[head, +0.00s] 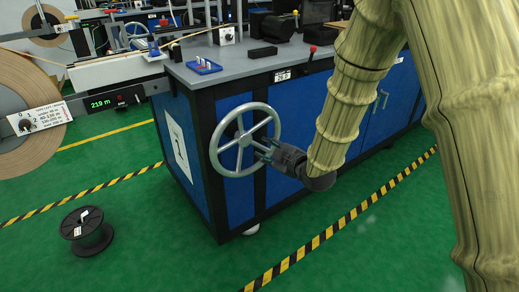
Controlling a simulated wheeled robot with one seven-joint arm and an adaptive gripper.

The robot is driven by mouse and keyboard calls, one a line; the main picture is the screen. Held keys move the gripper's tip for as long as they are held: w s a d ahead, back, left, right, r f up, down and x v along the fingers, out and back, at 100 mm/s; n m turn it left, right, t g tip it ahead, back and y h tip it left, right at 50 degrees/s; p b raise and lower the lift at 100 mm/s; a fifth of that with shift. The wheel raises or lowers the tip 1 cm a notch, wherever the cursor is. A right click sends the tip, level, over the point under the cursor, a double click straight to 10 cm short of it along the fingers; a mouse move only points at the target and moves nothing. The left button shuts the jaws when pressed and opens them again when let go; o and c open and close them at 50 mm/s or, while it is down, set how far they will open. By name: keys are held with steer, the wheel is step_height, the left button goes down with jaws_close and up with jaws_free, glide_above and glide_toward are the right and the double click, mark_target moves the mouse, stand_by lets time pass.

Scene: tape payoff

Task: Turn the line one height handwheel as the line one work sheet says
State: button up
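The grey handwheel (228,159) with several spokes is mounted on the end of the blue cabinet. My gripper (263,151) is at the wheel's lower right, its fingers at the rim and a spoke. Whether they are clamped on it or only beside it cannot be told. A white sheet (180,150) with a black line drawing is on the cabinet's left side. A white label (40,118) with a dial and small print hangs at the far left, before a large tape roll (18,88). Its print is too small to read surely. A green display (101,104) reads 219 m.
The grey bench top (225,72) carries a blue tray (203,66), black boxes and a red-knobbed lever (312,50). A black spool (87,232) stands on the green floor at lower left. Yellow-black tape (335,227) marks the floor before the cabinet.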

mark_target(260, 146)
steer(key=shift+b+x, duration=0.65)
steer(key=shift+x, duration=2.15)
jaws_close()
